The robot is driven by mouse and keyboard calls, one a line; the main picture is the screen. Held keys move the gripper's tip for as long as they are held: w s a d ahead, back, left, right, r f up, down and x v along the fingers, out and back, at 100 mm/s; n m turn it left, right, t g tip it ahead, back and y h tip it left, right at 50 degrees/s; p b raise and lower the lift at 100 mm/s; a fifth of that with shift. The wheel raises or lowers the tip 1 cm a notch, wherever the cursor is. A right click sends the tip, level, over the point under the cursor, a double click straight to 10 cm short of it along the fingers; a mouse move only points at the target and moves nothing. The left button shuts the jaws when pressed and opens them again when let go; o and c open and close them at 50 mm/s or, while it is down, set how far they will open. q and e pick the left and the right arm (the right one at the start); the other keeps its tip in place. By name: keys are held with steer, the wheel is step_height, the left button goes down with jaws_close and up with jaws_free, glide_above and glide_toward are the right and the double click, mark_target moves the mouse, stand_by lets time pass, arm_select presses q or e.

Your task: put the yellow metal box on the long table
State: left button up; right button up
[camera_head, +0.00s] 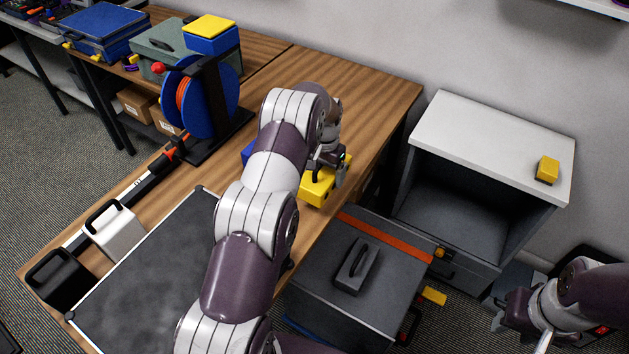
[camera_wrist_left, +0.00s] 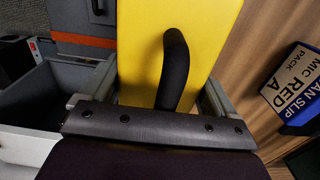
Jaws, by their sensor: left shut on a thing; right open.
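The yellow metal box (camera_head: 318,192) has a black handle and is at the right edge of the long wooden table (camera_head: 372,92), partly hidden by my left arm. In the wrist view the yellow box (camera_wrist_left: 140,45) fills the middle, its black handle (camera_wrist_left: 173,65) between the fingers. My left gripper (camera_head: 330,165) is shut on the box from above. I cannot tell whether the box touches the tabletop or hangs just above it. My right gripper (camera_head: 505,308) is open and empty at the lower right, beyond the dark grey case.
A dark grey case (camera_head: 325,290) with an orange strip stands beside the table. An open grey cabinet (camera_head: 480,125) carries a small yellow block (camera_head: 547,168). A blue cable reel (camera_head: 215,105), a black mat (camera_head: 150,270) and a labelled blue box (camera_wrist_left: 295,88) occupy the table. The table's far right end is clear.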

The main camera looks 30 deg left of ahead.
arm_select(q)
steer(key=shift+s+a+f, duration=0.15)
steer(key=shift+s+a, duration=0.05)
steer(key=shift+a, duration=0.3)
steer(key=shift+f, duration=0.35)
step_height(320, 180, down, 3)
steer(key=shift+d+r+p, duration=0.1)
steer(key=shift+p, duration=0.5)
steer(key=shift+f, duration=0.45)
